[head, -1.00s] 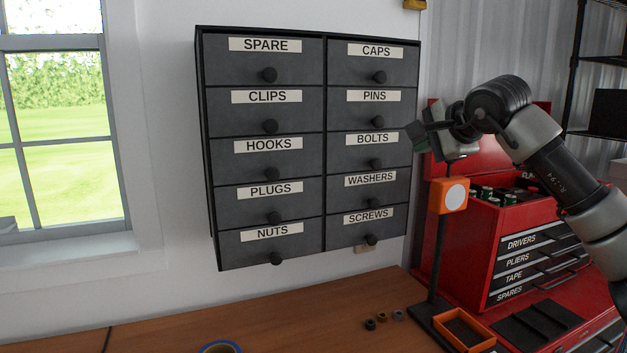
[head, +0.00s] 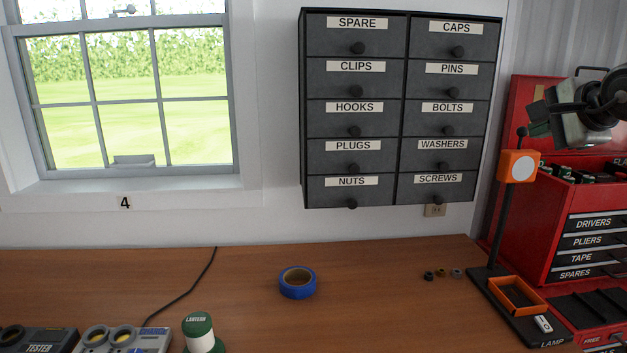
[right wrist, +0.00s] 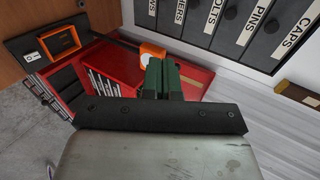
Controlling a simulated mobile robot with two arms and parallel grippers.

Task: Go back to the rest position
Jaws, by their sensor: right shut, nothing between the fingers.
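My right gripper (head: 538,128) is at the right edge of the head view, raised in front of the red tool chest and beside the orange-headed lamp. Its dark green fingers also show in the right wrist view (right wrist: 161,72), where they are together with nothing between them. It is clear of the drawer cabinet (head: 402,108), whose labelled drawers all look shut. My left gripper is not in any view.
The red tool chest (head: 557,228) stands at the right. The lamp (head: 517,166) rises from a base with an orange tray (head: 517,294). Blue tape (head: 297,284), a green-and-white lantern (head: 199,333) and a tester (head: 38,340) are on the wooden bench (head: 380,310).

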